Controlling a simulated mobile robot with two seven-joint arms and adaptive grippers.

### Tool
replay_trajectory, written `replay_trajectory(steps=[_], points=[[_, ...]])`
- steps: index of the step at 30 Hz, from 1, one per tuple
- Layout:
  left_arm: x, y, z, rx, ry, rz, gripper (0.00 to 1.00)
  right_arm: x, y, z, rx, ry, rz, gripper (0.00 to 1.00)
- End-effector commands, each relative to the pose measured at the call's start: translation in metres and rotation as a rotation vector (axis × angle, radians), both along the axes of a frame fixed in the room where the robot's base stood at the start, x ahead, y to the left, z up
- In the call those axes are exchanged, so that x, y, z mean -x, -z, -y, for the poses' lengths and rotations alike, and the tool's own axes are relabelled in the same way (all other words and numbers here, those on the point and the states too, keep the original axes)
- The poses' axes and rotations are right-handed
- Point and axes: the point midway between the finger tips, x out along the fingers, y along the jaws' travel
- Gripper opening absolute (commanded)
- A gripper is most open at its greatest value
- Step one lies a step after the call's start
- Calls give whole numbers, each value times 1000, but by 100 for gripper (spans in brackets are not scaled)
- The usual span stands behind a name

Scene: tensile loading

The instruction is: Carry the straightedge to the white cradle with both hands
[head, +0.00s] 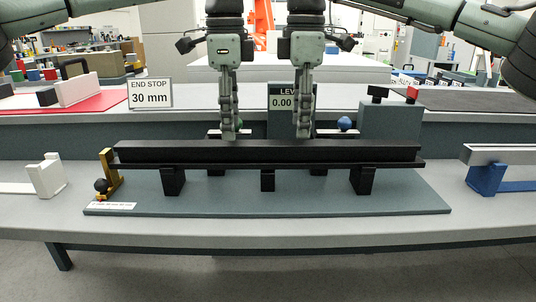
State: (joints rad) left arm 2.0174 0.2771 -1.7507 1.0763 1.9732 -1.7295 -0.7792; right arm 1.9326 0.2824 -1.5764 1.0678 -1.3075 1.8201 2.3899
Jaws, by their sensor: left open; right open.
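A long black bar (268,151) lies level on the black-legged stand at the centre. A grey metal bar (505,152) lies in a blue cradle (487,180) at the right edge, cut off by the frame. I cannot tell for certain which bar is the straightedge. The white cradle (48,177) stands empty at the far left, partly out of frame. My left gripper (229,135) and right gripper (303,133) point down at the black bar's back top edge, left of and right of its middle. Both are open, seen edge-on, with nothing visible in them; contact with the bar is unclear.
The stand's grey base plate (400,202) has a brass end stop (107,173) at its left. Behind are an "END STOP 30 mm" sign (150,93), a level display (282,92) and a grey box (391,122). Bare table lies between the white cradle and the base plate.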

Motion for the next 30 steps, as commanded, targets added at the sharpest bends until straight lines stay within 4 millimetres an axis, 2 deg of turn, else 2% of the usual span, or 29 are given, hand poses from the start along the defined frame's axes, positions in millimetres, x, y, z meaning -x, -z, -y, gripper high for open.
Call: replay_trajectory(steps=[3, 10, 15, 23, 25, 30], points=[[0, 20, -1, -1, -1, -1, 53, 0, 21, 1, 1, -1, -2, 53], [0, 51, 0, 0, -1, 0, 53, 0, 51, 0, 0, 0, -2, 53], [0, 61, -1, 1, -1, 1, 53, 0, 61, 0, -1, 0, 0, 53], [0, 63, -1, 1, -2, 1, 53, 0, 62, 0, -1, 0, 1, 53], [0, 63, -1, 1, -2, 1, 48, 0, 62, 0, -1, 0, 1, 48], [0, 62, -1, 1, -2, 1, 27, 0, 62, 0, -1, 0, 1, 27]])
